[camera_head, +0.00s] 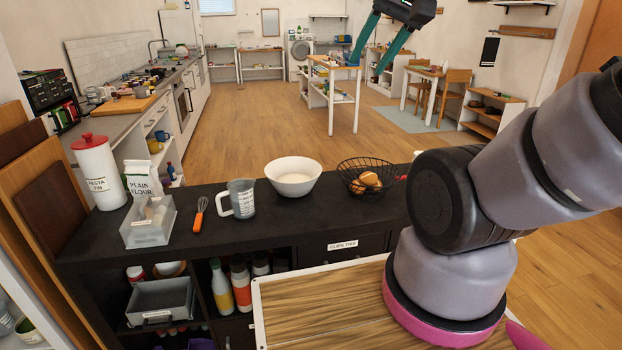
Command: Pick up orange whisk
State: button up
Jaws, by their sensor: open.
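The orange whisk (198,220) lies on the black shelf top, its orange handle toward the front and its wire end toward the back. It sits between a clear container on its left and a measuring jug on its right. My gripper (369,60) is at the top of the view, its two teal fingers spread apart and pointing down. It is empty, high above the shelf top and well to the right of the whisk. The upper part of my gripper is cut off by the picture edge.
A clear container (148,233) and a grey measuring jug (242,198) flank the whisk. A white bowl (293,184) and a wire basket (358,166) with brown items stand farther right. A pasta tin (97,170) and flour bag (143,180) stand at the left.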

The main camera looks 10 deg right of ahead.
aim_at(198, 219)
jog(key=i+j+u, duration=0.15)
jog(key=u, duration=0.2)
jog(key=i+j+u, duration=0.2)
jog(key=u, duration=0.2)
jog(key=i+j+u, duration=0.1)
jog(key=u, duration=0.25)
jog(key=i, duration=0.1)
